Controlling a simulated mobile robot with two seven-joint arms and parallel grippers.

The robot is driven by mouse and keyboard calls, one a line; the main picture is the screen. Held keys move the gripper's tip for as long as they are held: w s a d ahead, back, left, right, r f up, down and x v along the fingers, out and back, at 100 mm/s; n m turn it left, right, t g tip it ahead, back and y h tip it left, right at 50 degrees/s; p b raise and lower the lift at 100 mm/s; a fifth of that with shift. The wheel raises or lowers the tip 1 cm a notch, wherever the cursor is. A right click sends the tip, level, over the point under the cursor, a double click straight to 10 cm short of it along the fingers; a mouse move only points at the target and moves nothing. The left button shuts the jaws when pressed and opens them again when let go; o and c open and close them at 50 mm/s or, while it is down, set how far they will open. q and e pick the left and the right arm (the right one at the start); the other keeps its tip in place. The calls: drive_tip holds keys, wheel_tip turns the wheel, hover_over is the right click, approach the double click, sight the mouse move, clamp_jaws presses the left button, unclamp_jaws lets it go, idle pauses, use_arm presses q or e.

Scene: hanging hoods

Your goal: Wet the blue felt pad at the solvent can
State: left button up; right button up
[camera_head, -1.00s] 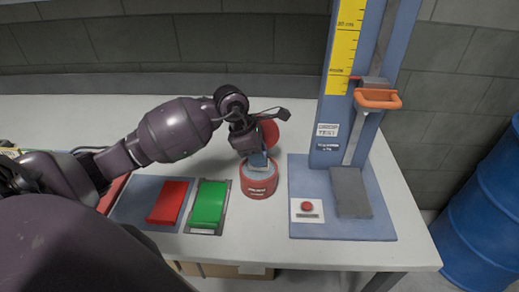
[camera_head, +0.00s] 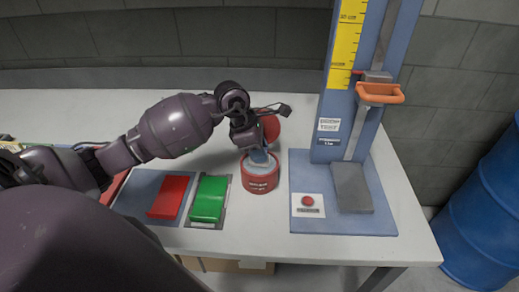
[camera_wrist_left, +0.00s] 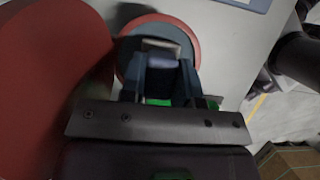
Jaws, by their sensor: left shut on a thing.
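The solvent can (camera_head: 261,184) is a round red tin standing upright on the table, with its mouth open. A round red lid (camera_head: 270,127) stands raised behind it and fills the left of the left wrist view (camera_wrist_left: 48,80). My left gripper (camera_head: 261,158) points down at the can's mouth, shut on a small blue block, the felt pad (camera_head: 262,159). In the left wrist view the fingers (camera_wrist_left: 160,68) are over the can's round opening. The pad's lower part is hard to see, so I cannot tell how deep it sits. My right gripper is not in view.
A red block (camera_head: 168,197) and a green block (camera_head: 209,198) lie left of the can. A blue drop-test stand (camera_head: 345,222) with a red button (camera_head: 308,201) and an orange handle (camera_head: 380,93) is on the right. A blue barrel (camera_head: 485,220) stands beyond the table.

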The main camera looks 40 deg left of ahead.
use_arm(q)
drive_tip(key=shift+f, duration=0.15)
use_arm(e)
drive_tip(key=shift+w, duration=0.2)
use_arm(q)
drive_tip(key=shift+f, duration=0.1)
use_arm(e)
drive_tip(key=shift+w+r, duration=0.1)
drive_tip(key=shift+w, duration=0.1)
use_arm(q)
drive_tip(key=shift+f, duration=0.1)
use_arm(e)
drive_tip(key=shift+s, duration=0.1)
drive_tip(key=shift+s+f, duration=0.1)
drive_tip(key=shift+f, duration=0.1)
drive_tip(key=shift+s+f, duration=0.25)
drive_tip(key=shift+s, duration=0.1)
use_arm(q)
drive_tip(key=shift+f+b, duration=0.1)
drive_tip(key=shift+b, duration=0.2)
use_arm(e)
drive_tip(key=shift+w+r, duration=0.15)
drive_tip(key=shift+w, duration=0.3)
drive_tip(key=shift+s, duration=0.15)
